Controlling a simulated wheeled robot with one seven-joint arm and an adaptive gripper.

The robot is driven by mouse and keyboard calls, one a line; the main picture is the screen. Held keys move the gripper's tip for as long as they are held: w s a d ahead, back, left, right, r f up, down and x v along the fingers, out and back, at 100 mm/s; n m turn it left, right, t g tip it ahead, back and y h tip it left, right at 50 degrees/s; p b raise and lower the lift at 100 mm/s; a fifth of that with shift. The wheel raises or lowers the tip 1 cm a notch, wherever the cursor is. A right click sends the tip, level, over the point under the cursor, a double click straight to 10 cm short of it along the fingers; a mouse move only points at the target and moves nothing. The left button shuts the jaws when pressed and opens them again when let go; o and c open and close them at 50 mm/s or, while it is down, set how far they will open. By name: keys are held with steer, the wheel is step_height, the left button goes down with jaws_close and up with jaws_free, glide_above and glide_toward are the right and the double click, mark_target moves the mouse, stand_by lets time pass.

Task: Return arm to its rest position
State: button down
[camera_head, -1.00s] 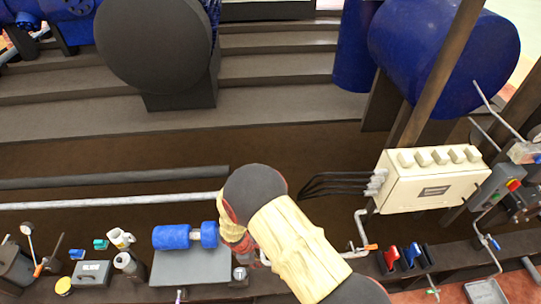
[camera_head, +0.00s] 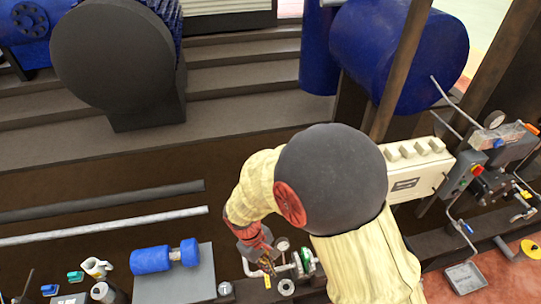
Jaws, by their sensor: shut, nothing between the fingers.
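My arm, in yellow sleeves with a large dark round joint, is bent in the lower middle of the head view. My gripper (camera_head: 267,264) points down at the arm's left end. It is small, dark and red, shut and empty. It is over the bench edge, beside a pipe fitting with a gauge (camera_head: 283,245) and right of the grey plate (camera_head: 200,284). I cannot tell whether it touches the fitting.
A blue cylindrical part (camera_head: 165,256) lies on the grey plate. White and dark cups (camera_head: 97,268) stand to its left. A cream control box (camera_head: 408,182), partly hidden by my arm, and a small metal tray (camera_head: 466,276) are on the right. Grey steps lie behind.

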steer(key=s+d+r+m+t+y, duration=0.1)
steer(key=s+d+r+m+t, duration=0.1)
steer(key=d+r, duration=0.4)
steer(key=s+d+r+m+t+y, duration=0.1)
steer(key=d+r+m, duration=0.3)
steer(key=r, duration=1.1)
steer(key=s+d+r+m+t+y, duration=0.1)
steer(key=s+d+r+m+t, duration=0.2)
steer(key=d+r, duration=0.6)
steer(key=shift+s+d+r+m+t, duration=0.25)
steer(key=shift+r+m+t, duration=0.35)
steer(key=shift+r, duration=0.3)
